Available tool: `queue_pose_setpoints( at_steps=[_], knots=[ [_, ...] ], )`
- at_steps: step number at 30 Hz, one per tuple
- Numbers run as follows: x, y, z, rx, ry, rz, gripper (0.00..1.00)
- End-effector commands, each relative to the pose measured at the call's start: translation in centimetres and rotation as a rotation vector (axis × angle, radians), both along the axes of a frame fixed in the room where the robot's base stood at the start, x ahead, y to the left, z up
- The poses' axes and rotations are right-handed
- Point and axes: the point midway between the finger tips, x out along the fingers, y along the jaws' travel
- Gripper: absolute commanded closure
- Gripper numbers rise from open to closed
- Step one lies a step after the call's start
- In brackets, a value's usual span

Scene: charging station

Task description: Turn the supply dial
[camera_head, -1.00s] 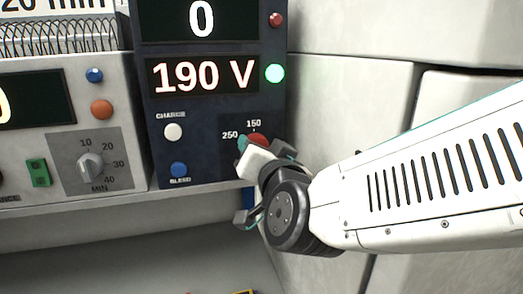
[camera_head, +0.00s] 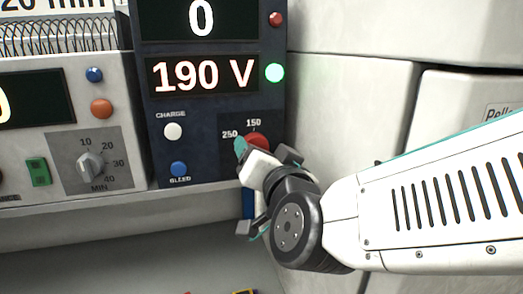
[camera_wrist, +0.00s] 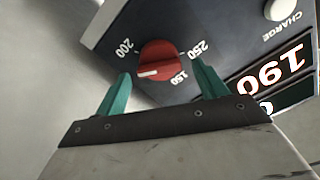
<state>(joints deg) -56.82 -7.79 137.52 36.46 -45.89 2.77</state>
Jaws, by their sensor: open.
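The supply dial is a red round knob (camera_wrist: 158,60) with a white pointer mark, on the dark blue panel (camera_head: 215,125). Labels 150, 200 and 250 stand around it in the wrist view. The white mark lies on the knob's lower left side there, between the 200 and 150 labels. In the head view the red dial (camera_head: 257,141) is partly hidden behind my gripper. My gripper (camera_wrist: 160,95) is open, its two teal fingers apart, with the dial between and just beyond the fingertips. I see a gap between the fingers and the knob. The display (camera_head: 203,75) reads 190 V.
A white CHARGE button (camera_head: 173,131) and a blue BLEED button (camera_head: 179,169) sit left of the dial. A green lamp (camera_head: 275,73) is lit above it. A grey timer knob (camera_head: 90,165) is on the neighbouring unit. A pale wall stands close on the right.

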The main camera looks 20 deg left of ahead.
Motion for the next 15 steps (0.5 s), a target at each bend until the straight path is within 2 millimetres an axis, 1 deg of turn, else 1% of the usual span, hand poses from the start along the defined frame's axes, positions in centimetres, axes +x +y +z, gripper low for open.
queue_pose_setpoints(
  at_steps=[1,3,7,10,15],
  knots=[
    [-0.9,-0.5,0.1,0.003,0.001,0.002,0.29],
    [-2.0,-1.2,0.1,0.002,0.0,0.003,0.29],
    [-3.6,-2.1,0.0,0.002,0.0,0.002,0.29],
    [-4.3,-2.6,0.0,0.002,-0.001,0.0,0.29],
    [-4.6,-2.9,0.0,0.001,0.001,-0.001,0.29]
  ],
)
